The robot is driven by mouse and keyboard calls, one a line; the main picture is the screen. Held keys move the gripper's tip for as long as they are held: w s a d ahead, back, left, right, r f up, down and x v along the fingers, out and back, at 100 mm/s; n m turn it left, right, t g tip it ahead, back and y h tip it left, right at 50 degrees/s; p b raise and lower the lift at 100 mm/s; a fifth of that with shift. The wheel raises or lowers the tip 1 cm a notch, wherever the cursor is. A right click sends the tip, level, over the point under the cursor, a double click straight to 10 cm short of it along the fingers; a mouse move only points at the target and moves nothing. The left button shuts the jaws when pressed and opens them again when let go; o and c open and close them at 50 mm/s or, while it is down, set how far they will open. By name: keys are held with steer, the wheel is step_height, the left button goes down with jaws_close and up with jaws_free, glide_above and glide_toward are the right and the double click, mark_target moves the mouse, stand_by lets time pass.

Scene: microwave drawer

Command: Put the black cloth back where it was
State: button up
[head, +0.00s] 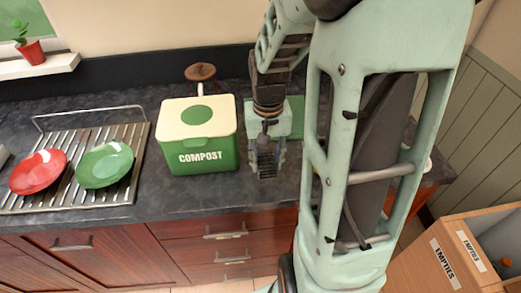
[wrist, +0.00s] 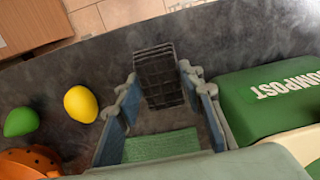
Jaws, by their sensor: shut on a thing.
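The black cloth (wrist: 158,75), dark with a grid pattern, is held between the fingertips of my gripper (wrist: 161,80) in the wrist view. In the head view the cloth (head: 267,162) hangs below my gripper (head: 266,152), just right of the compost bin and over the front part of the counter. I cannot tell whether its lower edge touches the counter. A green textured piece (wrist: 160,145) lies behind the cloth, between the fingers in the wrist view. My arm hides much of the counter there.
The green compost bin (head: 207,150) stands close to my gripper's left in the head view. A metal rack (head: 125,190) holds a red and a green plate. The wrist view shows a yellow lemon (wrist: 81,103), a green lime (wrist: 21,121) and an orange bowl (wrist: 28,163). An empties box (head: 440,262) stands lower right.

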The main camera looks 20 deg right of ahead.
mark_target(274, 157)
steer(key=d+f, duration=0.1)
steer(key=d+f+b, duration=0.1)
steer(key=f, duration=0.1)
steer(key=shift+w+d, duration=0.15)
steer(key=shift+w, duration=0.15)
steer(key=f+b, duration=0.2)
steer(key=f, duration=0.1)
steer(key=shift+d+b, duration=0.3)
steer(key=shift+b, duration=0.05)
steer(key=shift+f, duration=0.3)
steer(key=shift+f+b, duration=0.2)
steer(key=shift+b, duration=0.15)
steer(key=o, duration=1)
steer(key=shift+r, duration=0.15)
step_height(274, 157, up, 12)
steer(key=shift+r+p, duration=0.1)
steer(key=shift+p, duration=0.4)
